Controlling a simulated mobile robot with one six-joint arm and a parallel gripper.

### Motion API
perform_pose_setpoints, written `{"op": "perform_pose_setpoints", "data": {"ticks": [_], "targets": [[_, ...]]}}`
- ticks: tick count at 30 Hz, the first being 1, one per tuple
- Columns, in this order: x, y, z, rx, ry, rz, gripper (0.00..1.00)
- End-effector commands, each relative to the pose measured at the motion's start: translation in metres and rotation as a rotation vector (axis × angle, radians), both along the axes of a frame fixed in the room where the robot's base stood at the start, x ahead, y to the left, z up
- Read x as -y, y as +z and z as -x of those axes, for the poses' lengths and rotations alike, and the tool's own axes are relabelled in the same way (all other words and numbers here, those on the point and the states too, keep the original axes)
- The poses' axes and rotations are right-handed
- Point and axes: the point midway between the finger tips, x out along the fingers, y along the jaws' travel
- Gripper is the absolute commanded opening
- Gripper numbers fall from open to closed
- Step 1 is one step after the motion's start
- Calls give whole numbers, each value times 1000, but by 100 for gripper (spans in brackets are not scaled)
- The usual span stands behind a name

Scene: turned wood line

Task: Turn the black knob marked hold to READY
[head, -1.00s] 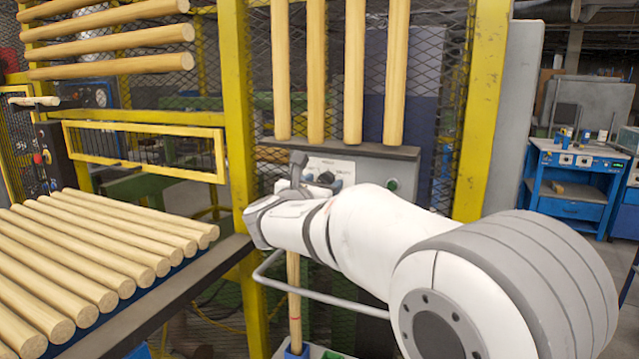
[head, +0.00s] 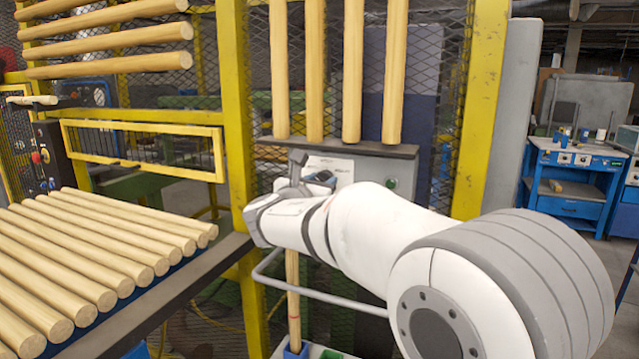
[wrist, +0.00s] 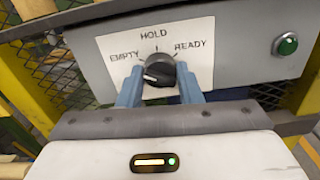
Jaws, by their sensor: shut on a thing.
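The black knob (wrist: 159,68) sits on a white label plate (wrist: 196,62) marked EMPTY at left, HOLD at top and READY at right. A white mark shows on the knob's lower left face; I cannot tell for certain which word the knob points to. My gripper (wrist: 160,86) is shut on the knob, with one blue finger at its left and one at its right. In the head view my gripper (head: 320,180) is at the panel below the upright rods, and the knob is mostly hidden there.
The grey control box (wrist: 243,47) carries a green button (wrist: 286,44) to the right of the plate. Upright wooden rods (head: 354,75) stand above the box. A yellow post (head: 238,110) is at left, beside a rack of lying rods (head: 95,245). A grey rail (head: 320,297) runs below my arm.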

Motion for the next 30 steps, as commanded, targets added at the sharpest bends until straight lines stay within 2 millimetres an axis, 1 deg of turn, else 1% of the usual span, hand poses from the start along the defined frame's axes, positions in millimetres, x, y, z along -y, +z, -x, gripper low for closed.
{"op": "perform_pose_setpoints", "data": {"ticks": [5,11,30], "targets": [[0,-2,0,18,3,-45,9],[0,-5,0,60,2,-160,9],[0,-6,0,265,3,-723,9]]}}
